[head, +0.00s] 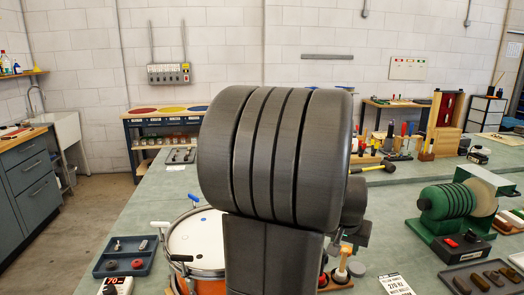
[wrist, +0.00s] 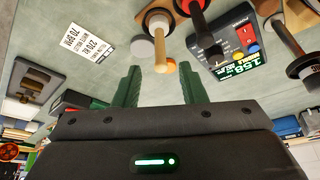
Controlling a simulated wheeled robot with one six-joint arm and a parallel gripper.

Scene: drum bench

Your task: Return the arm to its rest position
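My arm's large dark links fill the middle of the head view and hide my gripper there. In the wrist view my gripper (wrist: 158,75) shows two green fingers held apart, with nothing visible clasped between them. A pale wooden peg-like piece (wrist: 163,50) shows just beyond the fingertips; its distance from them is hard to tell. A drum (head: 196,243) with a white head and orange shell stands on the bench (head: 390,215), partly hidden behind my arm.
A dark tray (head: 125,257) lies left of the drum. A printed card (head: 396,284) lies at right, near a green machine (head: 450,208) and another tray (head: 482,278). A black display box (wrist: 228,45) and upright handled tools stand near the fingers.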

